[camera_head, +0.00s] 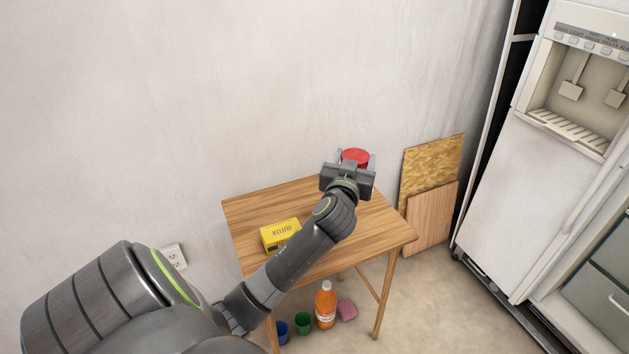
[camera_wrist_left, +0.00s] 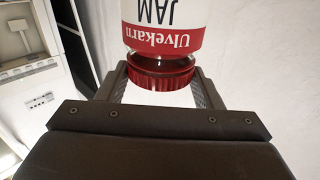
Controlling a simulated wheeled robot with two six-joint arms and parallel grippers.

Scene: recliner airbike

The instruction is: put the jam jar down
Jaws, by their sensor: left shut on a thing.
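The jam jar (camera_head: 355,155) has a red lid and shows just beyond my left gripper (camera_head: 355,163) in the head view, over the far right part of the wooden table (camera_head: 245,207). In the left wrist view the jam jar (camera_wrist_left: 165,38) has a white and red label reading "Ulvekarn JAM", and its red lid (camera_wrist_left: 162,72) is between the fingers of my left gripper (camera_wrist_left: 160,85). My left gripper is shut on the jar at its lid. The arm hides the jar's lower part in the head view, so I cannot tell whether it touches the table. My right gripper is not in view.
A yellow butter box (camera_head: 280,234) lies on the table's left part. An orange bottle (camera_head: 326,304), a green cup (camera_head: 303,323), a blue cup (camera_head: 282,332) and a pink block (camera_head: 347,310) are on the floor. Boards (camera_head: 432,215) lean on the wall, near a fridge (camera_head: 530,180).

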